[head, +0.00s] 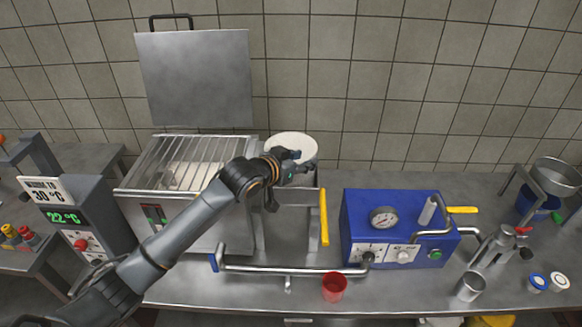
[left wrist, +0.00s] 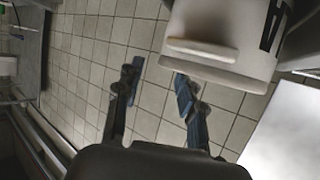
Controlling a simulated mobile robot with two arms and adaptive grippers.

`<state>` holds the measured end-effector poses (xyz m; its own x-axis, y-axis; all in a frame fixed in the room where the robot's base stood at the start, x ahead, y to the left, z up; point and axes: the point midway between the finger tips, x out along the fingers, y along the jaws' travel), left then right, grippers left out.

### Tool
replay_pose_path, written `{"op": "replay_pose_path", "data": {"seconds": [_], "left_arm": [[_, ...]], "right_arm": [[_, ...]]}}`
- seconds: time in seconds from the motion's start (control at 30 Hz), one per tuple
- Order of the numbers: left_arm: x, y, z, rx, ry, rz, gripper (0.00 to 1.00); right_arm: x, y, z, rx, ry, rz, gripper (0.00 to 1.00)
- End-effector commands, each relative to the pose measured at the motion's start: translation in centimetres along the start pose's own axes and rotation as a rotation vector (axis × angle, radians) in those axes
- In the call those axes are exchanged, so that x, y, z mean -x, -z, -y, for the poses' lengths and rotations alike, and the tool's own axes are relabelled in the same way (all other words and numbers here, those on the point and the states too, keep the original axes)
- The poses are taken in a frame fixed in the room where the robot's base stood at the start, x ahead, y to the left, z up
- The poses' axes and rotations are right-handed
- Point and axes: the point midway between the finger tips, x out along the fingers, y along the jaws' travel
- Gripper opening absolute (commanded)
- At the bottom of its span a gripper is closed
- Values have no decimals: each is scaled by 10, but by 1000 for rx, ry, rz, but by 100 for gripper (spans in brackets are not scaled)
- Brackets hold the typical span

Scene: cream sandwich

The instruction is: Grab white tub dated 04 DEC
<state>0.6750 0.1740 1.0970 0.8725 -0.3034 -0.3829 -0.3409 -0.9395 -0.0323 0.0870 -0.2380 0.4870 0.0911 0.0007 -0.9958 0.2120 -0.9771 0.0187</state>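A round white tub (head: 292,142) stands at the back of the counter, just right of the open-lidded steel unit. My left gripper (head: 298,166) is in front of its lower part and hides some of it. In the left wrist view a white tub (left wrist: 210,68) with a pale handle fills the top right. Dark lettering shows at its right edge, cut off, so I cannot read a date. My left gripper (left wrist: 160,73) is open there, its fingers apart with only wall tiles seen between them. The tub is beside and beyond the right finger; contact is unclear.
The steel unit (head: 150,238) with a raised lid (head: 196,78) is left of the tub. A blue machine (head: 352,230) with a gauge, a yellow-handled pipe (head: 324,218) and a red cup (head: 334,289) are in front and right. Counter behind the blue machine is clear.

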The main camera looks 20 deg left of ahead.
Motion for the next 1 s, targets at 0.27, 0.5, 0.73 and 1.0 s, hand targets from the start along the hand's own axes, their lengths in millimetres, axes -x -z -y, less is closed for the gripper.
{"op": "replay_pose_path", "data": {"seconds": [0.27,0.5,0.73,1.0], "left_arm": [[-21,4,5,1,1,1,39],[-49,2,7,1,-1,1,39],[-55,1,7,-1,-1,0,39],[-55,1,7,-1,0,1,6]], "right_arm": [[13,2,1,1,2,-1,40],[21,3,4,1,5,-1,40],[21,3,4,1,6,-2,40],[21,3,4,1,6,-1,40]]}}
